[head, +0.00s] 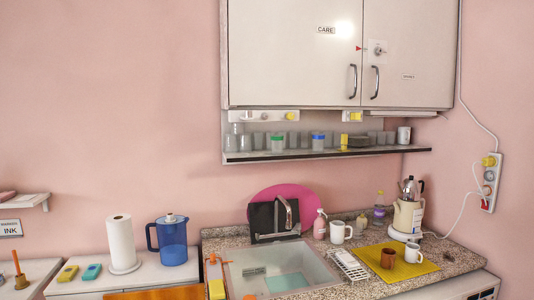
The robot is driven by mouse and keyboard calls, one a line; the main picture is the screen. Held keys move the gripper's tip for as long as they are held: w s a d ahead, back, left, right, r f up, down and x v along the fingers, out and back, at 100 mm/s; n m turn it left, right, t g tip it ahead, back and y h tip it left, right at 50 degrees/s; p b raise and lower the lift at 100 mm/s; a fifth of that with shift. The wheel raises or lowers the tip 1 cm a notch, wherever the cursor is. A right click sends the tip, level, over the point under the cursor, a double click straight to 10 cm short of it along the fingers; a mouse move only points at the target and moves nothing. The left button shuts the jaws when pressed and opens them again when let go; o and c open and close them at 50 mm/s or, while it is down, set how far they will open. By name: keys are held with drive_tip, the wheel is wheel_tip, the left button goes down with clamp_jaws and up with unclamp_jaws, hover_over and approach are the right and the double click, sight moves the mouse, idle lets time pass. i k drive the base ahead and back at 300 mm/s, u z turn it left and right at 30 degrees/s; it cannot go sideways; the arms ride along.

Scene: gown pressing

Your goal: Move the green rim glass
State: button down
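The green rim glass (277,143) stands upright on the narrow wall shelf (330,153) under the cupboard, in the head view. It is a clear glass with a green band near its top. A similar glass with a blue band (318,142) stands to its right. Plain grey glasses stand close around and behind it. My gripper is not in view.
A white cupboard (290,55) hangs just above the shelf. Below are a sink (270,268), a pink round board (262,195), a blue jug (172,240), a paper towel roll (121,243), a yellow mat (400,268) with a brown mug, and white mugs.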

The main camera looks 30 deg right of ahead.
sight(276, 141)
drive_tip(key=i, duration=0.95)
drive_tip(key=z, duration=0.05)
